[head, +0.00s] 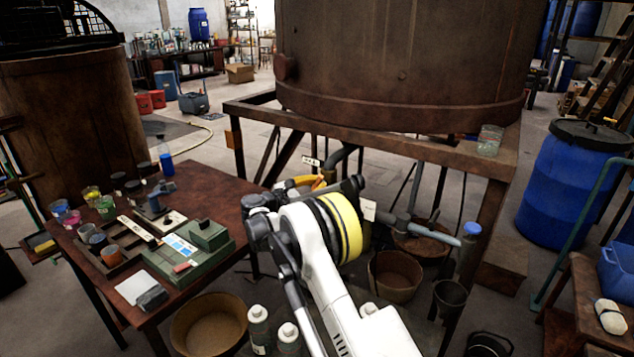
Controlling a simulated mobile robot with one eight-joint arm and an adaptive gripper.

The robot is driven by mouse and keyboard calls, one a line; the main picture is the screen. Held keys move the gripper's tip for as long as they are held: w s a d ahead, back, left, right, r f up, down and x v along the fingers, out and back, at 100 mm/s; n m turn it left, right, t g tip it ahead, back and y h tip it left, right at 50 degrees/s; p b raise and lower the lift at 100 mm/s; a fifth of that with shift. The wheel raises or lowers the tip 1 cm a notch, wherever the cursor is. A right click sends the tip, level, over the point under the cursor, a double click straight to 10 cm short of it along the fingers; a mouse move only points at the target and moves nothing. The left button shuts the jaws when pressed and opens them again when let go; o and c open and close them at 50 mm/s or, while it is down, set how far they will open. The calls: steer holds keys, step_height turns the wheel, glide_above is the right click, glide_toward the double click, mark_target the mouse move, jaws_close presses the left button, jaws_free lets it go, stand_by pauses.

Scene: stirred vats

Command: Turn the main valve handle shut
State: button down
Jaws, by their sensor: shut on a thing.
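The valve handle (297,182), orange-yellow, shows just beyond my wrist, beneath the big rusty vat (400,65). A grey pipe (343,157) comes down from the vat beside it, with a small white tag (311,161) near it. My gripper (322,186) is at the handle and shut on it. The fingers are dark and partly hidden by my own arm, so the exact grip and the handle's angle to the pipe are hard to tell.
A wooden table (215,184) with pots and a green box (190,262) stands left. Buckets and bottles crowd the floor below. A blue barrel (570,185) stands right.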

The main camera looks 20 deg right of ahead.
steer(key=m, duration=0.2)
steer(key=m+p, duration=0.1)
steer(key=shift+s+d+f+y, duration=0.15)
steer(key=shift+s+y, duration=0.1)
steer(key=shift+y, duration=0.15)
steer(key=m, duration=0.3)
steer(key=shift+s+d+f+m+y, duration=0.1)
steer(key=shift+s+f+m+y, duration=0.1)
steer(key=shift+m+y, duration=0.15)
steer(key=m+t, duration=0.1)
steer(key=m, duration=0.1)
steer(key=f+m+y, duration=0.1)
steer(key=m, duration=0.2)
steer(key=shift+t+p, duration=0.35)
steer(key=shift+t, duration=0.05)
steer(key=c, duration=1.4)
jaws_free()
